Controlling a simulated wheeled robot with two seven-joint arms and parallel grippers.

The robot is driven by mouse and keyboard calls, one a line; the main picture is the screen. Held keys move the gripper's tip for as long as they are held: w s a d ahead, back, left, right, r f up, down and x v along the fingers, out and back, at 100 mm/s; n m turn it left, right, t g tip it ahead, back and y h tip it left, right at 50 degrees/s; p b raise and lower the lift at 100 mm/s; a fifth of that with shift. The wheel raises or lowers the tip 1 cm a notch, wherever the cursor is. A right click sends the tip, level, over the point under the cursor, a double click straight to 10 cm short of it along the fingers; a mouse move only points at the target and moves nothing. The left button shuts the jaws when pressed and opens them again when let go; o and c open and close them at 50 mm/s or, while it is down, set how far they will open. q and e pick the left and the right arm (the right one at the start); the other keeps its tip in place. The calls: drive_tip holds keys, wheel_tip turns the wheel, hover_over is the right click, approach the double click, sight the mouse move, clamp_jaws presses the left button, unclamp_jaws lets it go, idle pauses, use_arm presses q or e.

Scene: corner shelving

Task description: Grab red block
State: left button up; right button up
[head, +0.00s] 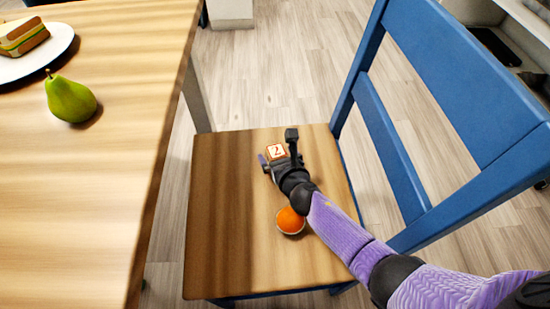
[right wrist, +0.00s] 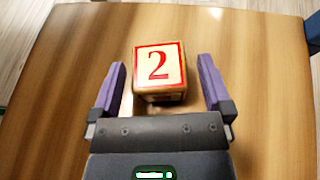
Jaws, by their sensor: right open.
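A small wooden block (head: 277,152) with a red-edged face and a red number 2 sits on the chair seat (head: 230,210). It also shows in the right wrist view (right wrist: 159,66). My right gripper (head: 277,155) is open over the chair seat. In the right wrist view its two purple fingers (right wrist: 163,85) stand on the left and right of the block, with a gap on each side. The near lower part of the block is between the fingers and its far part lies beyond the tips. My left gripper is not in view.
An orange (head: 290,220) lies on the seat close to my right forearm. The blue chair back (head: 455,75) rises to the right of the arm. A wooden table (head: 90,190) at left holds a green pear (head: 70,99) and a plate (head: 62,40) with a sandwich (head: 22,36).

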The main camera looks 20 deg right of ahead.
drive_tip(key=shift+w, duration=0.1)
drive_tip(key=shift+r, duration=0.1)
drive_tip(key=c, duration=1.3)
